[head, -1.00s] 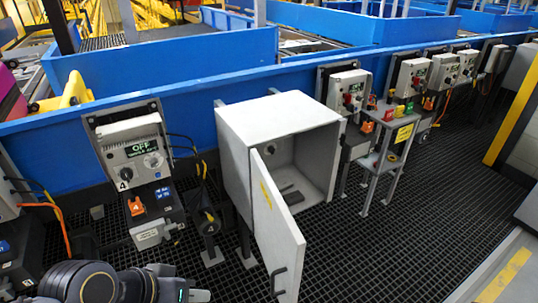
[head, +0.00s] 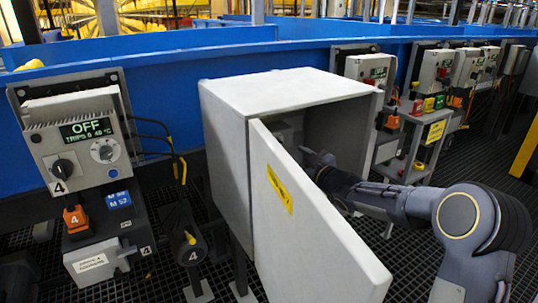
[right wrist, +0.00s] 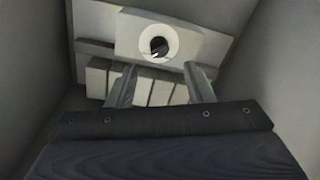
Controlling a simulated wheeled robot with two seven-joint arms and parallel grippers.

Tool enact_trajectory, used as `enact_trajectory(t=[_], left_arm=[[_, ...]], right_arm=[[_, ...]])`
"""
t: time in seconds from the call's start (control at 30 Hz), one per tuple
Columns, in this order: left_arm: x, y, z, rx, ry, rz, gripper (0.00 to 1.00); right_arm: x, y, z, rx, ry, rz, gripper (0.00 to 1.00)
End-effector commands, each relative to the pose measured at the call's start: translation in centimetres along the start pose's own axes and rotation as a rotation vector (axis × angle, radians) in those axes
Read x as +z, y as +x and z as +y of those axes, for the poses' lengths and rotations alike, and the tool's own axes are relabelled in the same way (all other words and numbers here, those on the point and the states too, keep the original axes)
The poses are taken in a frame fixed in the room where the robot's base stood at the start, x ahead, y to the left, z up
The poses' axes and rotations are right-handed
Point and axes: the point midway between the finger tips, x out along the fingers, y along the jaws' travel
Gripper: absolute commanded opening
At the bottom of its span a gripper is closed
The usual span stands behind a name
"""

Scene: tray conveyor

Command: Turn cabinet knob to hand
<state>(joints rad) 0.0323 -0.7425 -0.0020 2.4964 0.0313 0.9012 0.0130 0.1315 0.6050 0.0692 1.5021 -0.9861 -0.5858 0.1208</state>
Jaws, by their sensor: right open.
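The grey cabinet (head: 265,90) stands in the middle of the head view with its door (head: 310,225) swung open toward me. My right arm reaches past the door's right side into the cabinet, and my right gripper (head: 318,160) is inside it, partly hidden by the door. In the right wrist view, a dark knob (right wrist: 159,46) with a pale ring around it sits on a light block at the back. My right gripper (right wrist: 160,88) is open, its two fingers apart below the knob and not visibly touching it. The knob cannot be made out in the head view. My left gripper is out of view.
A control box (head: 80,140) reading OFF, with a knob marked 4, is at the left. A small stand (head: 415,145) with coloured buttons is behind my right arm. A blue conveyor wall (head: 170,75) runs behind. The cabinet's side walls are close around my gripper.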

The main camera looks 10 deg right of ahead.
Motion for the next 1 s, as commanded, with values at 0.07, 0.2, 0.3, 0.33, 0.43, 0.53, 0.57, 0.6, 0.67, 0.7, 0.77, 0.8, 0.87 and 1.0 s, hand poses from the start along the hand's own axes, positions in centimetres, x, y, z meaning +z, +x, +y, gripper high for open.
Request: enact_trajectory(t=[0.07, 0.2, 0.3, 0.33, 0.43, 0.53, 0.57, 0.6, 0.67, 0.7, 0.77, 0.8, 0.87, 1.0], left_arm=[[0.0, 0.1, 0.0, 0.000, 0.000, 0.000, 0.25], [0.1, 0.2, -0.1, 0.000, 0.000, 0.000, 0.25], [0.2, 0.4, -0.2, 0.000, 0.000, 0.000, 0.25], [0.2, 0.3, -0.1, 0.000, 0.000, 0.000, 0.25], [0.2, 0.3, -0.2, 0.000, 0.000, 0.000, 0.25], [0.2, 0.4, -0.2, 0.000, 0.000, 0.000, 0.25], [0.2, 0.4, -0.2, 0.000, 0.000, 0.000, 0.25], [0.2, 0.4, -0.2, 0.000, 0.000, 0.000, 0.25], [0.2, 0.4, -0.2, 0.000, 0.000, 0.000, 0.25], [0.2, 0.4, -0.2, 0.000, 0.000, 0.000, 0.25], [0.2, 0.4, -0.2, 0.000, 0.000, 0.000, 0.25], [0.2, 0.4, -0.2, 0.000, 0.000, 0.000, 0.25], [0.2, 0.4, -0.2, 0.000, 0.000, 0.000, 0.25], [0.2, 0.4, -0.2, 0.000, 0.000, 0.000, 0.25]], right_arm=[[-0.1, 1.1, -0.1, -0.001, 0.000, 0.003, 0.47], [-0.1, 3.4, -0.1, -0.001, 0.000, 0.001, 0.47], [-0.1, 5.0, -0.1, -0.001, 0.001, 0.001, 0.47], [-0.1, 5.4, -0.1, -0.001, 0.001, 0.000, 0.47], [-0.1, 6.4, -0.1, 0.000, 0.002, -0.001, 0.47], [-0.1, 7.0, 0.0, 0.000, 0.001, -0.001, 0.47], [-0.1, 7.0, 0.0, 0.000, 0.001, -0.002, 0.47], [-0.1, 7.1, 0.0, 0.000, 0.001, -0.002, 0.47], [-0.1, 7.2, 0.0, 0.001, 0.002, -0.002, 0.47], [-0.1, 7.2, 0.0, 0.001, 0.002, -0.002, 0.47], [-0.1, 7.1, 0.0, 0.001, 0.002, -0.002, 0.47], [-0.1, 7.1, 0.0, 0.001, 0.002, -0.002, 0.47], [-0.1, 7.1, 0.0, 0.001, 0.002, -0.002, 0.41], [-0.1, 7.1, 0.0, 0.001, 0.002, -0.002, 0.22]])
